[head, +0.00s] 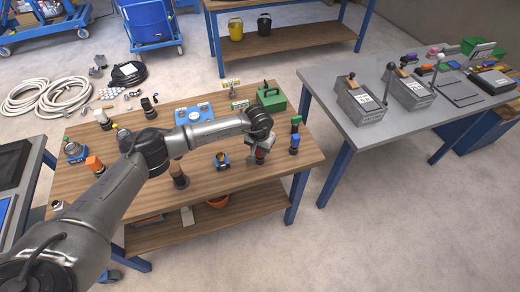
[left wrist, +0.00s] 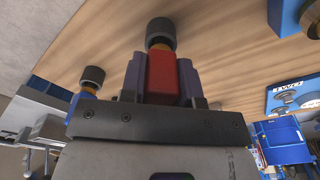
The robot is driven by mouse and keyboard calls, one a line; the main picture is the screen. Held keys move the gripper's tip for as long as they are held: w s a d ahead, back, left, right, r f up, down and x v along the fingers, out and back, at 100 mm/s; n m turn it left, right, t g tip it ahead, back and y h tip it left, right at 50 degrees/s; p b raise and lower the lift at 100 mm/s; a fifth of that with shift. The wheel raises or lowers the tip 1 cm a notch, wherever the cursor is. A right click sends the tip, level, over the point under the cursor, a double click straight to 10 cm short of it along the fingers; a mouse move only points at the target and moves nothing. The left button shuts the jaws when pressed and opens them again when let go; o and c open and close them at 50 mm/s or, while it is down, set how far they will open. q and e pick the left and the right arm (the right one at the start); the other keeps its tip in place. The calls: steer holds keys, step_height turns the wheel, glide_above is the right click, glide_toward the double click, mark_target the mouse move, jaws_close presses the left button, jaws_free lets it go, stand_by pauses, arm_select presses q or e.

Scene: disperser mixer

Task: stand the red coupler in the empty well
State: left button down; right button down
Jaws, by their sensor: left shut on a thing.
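The red coupler (left wrist: 161,75) is between the two fingers of my left gripper (left wrist: 160,88) in the left wrist view. It has a red body, a brass band and a black end pointing away from the palm. In the head view my left gripper (head: 262,150) is over the front right of the wooden table, and a bit of the red coupler (head: 260,156) shows below it. A small blue block with a brass ring (head: 221,161) stands left of the gripper. I cannot tell whether its well is empty. My right gripper is not in view.
A green case (head: 271,97) and a blue plate (head: 195,113) are farther back. A brown cylinder (head: 179,176) stands to the left. A grey table (head: 330,95) is at the right.

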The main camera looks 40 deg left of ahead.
arm_select(q)
steer(key=shift+f, duration=0.15)
steer(key=c, duration=0.8)
jaws_free()
steer(key=shift+c, duration=0.2)
